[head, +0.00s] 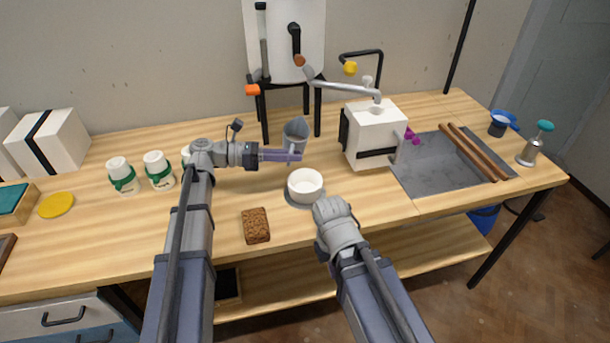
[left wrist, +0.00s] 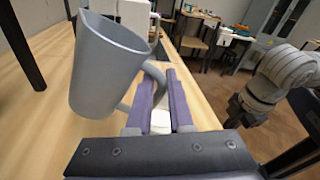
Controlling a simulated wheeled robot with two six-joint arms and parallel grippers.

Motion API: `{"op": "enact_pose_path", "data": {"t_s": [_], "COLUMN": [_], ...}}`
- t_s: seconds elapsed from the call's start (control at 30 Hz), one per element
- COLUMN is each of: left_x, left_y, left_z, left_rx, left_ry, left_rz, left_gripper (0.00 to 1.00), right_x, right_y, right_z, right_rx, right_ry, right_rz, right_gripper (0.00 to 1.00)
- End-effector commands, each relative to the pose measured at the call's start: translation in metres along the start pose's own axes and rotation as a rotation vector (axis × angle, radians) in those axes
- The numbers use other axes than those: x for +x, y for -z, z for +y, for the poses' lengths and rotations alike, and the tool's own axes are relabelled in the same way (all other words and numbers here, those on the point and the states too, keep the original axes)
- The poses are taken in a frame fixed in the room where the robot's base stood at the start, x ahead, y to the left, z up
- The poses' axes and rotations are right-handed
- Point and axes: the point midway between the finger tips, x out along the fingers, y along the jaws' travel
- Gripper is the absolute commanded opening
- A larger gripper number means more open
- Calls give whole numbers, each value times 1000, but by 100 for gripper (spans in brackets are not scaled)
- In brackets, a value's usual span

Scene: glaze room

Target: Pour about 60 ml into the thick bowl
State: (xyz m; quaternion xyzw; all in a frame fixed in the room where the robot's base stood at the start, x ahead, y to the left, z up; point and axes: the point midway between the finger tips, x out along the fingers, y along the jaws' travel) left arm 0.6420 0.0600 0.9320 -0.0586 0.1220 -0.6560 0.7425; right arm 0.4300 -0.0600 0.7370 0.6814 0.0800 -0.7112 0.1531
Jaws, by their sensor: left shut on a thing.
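A white, thick-walled bowl (head: 305,186) stands upright on a round grey plate (head: 291,202) near the table's front edge. My left gripper (head: 292,154) is shut on the handle of a grey jug (head: 296,130), behind and a little above the bowl. In the left wrist view the jug (left wrist: 105,65) leans slightly, its handle between the fingers (left wrist: 160,88). Its contents are hidden. White patches below the fingers look like part of the bowl. My right arm ends just right of the bowl; its fingers are hidden in the head view.
A white boxy device (head: 375,135) stands right of the jug, and a black-legged stand (head: 290,80) behind it. A brown sponge-like block (head: 256,226) lies left of the bowl. Two white-and-green jars (head: 158,170) stand further left. A grey mat (head: 440,165) with wooden sticks lies right.

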Motion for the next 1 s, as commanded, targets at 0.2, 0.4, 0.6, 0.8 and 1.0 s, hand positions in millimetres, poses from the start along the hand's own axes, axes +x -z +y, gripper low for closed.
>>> {"op": "enact_pose_path", "data": {"t_s": [0.2,0.4,0.6,0.8,1.0], "left_x": [4,5,6,5,5], "left_y": [6,8,17,14,17], "left_z": [-12,-18,-15,-12,-10], "left_rx": [149,274,398,498,559], "left_ry": [-24,-45,-66,-83,-93], "left_rz": [34,62,91,114,127], "left_gripper": [0,0,0,0,0], "right_x": [-6,-11,-7,-14,-12], "right_y": [0,-1,0,-1,-1], "right_z": [0,1,1,1,1], "right_rx": [0,0,0,0,0], "right_ry": [0,0,0,0,0], "right_rz": [0,0,0,0,0], "right_gripper": [0,0,0,0,0]}}
